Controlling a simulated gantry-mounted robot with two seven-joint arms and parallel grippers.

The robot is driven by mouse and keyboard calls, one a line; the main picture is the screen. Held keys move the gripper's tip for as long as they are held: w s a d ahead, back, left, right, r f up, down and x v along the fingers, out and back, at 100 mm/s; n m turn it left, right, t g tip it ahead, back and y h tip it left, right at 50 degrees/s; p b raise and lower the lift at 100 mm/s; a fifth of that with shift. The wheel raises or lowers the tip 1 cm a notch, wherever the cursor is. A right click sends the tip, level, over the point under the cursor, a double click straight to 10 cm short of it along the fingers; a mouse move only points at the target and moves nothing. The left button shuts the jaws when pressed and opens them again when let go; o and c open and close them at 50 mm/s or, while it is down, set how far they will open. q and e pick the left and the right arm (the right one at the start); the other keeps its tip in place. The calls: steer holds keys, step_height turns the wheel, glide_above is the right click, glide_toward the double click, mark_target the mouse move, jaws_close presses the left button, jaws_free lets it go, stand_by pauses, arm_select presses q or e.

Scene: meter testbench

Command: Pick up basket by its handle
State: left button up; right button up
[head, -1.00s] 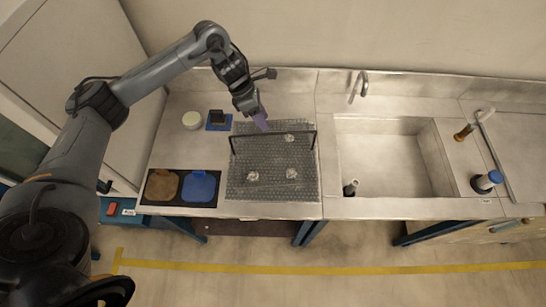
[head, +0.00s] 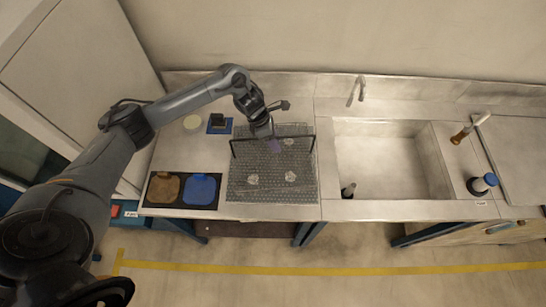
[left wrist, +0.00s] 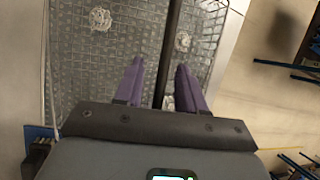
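My left gripper (head: 273,146) has purple fingers and reaches down at the middle of the handle. In the left wrist view, the gripper (left wrist: 160,63) is open, with the handle bar (left wrist: 170,45) running between the fingers and a gap visible on both sides. The fingertips' depth against the bar is hard to tell. My right gripper is out of view.
The sink (head: 385,165) with a tap (head: 359,88) lies right of the basket.

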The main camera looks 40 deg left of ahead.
arm_select(q)
steer(key=shift+f, duration=0.2)
steer(key=shift+c, duration=0.4)
jaws_close()
steer(key=shift+w+d+r, duration=0.1)
steer(key=shift+r, duration=0.05)
stand_by(0.8)
